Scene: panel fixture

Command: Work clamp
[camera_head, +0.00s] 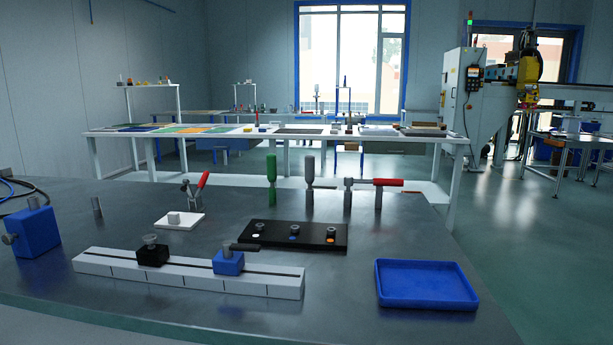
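A small toggle clamp with a red handle (203,180) stands on a white base plate (181,221) left of the table's middle. The handle tilts up to the right. A light grey block (174,218) sits on the plate in front of the clamp. I cannot tell whether the clamp presses on the block. A second clamp-like fixture with a horizontal red grip (388,182) stands on grey posts at the back right; its grip lies level, pointing right. My gripper is not in view.
A white slotted rail (190,278) carries a black block (152,255) and a blue block (228,262). A blue block (37,231) stands left, an empty blue tray (428,298) right.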

